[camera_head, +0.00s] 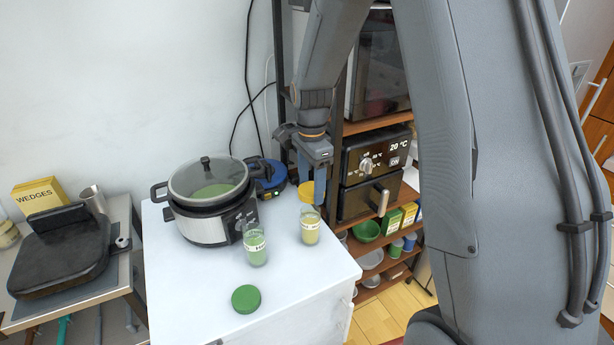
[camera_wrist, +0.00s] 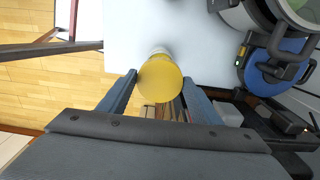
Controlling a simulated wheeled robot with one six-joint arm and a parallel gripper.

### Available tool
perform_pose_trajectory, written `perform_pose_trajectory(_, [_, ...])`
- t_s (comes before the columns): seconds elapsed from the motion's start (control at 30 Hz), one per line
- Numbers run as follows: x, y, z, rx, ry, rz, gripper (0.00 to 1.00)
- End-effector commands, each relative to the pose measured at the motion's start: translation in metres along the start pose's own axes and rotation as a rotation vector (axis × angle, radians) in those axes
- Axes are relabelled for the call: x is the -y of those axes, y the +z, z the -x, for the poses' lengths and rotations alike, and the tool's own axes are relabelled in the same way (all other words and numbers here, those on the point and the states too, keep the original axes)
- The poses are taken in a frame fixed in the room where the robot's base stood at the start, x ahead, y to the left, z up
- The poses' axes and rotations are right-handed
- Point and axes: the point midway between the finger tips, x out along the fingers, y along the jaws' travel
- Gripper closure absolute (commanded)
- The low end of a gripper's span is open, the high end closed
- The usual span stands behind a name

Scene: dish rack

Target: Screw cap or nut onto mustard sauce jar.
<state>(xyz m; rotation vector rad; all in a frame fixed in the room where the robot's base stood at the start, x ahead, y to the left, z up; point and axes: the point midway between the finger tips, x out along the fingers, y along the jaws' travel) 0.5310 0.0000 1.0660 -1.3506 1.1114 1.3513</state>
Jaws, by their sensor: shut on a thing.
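The mustard sauce jar (camera_head: 310,230), clear with pale yellow contents and a label, stands upright near the right edge of the white counter. My gripper (camera_head: 314,190) points down over the jar and is shut on the yellow cap. In the wrist view, the round yellow cap (camera_wrist: 160,82) lies between the two fingers of my gripper (camera_wrist: 160,79). The cap hides most of the jar there.
A similar jar with green contents (camera_head: 255,245) stands to the left, and a green cap (camera_head: 246,298) lies on the counter (camera_head: 190,315) in front. A large cooker (camera_head: 208,200) and a blue round device (camera_head: 268,173) stand behind. A shelf with ovens (camera_head: 375,170) is at right.

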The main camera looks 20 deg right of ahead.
Motion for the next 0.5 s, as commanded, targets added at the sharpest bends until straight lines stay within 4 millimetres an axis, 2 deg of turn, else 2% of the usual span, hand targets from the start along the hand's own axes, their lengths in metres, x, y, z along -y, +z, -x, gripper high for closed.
perform_pose_trajectory(0.4, [0.0003,0.0037,0.0003,0.000,0.000,-0.005,0.69])
perform_pose_trajectory(0.5, [0.0003,0.0030,-0.0053,0.000,0.001,-0.007,0.69])
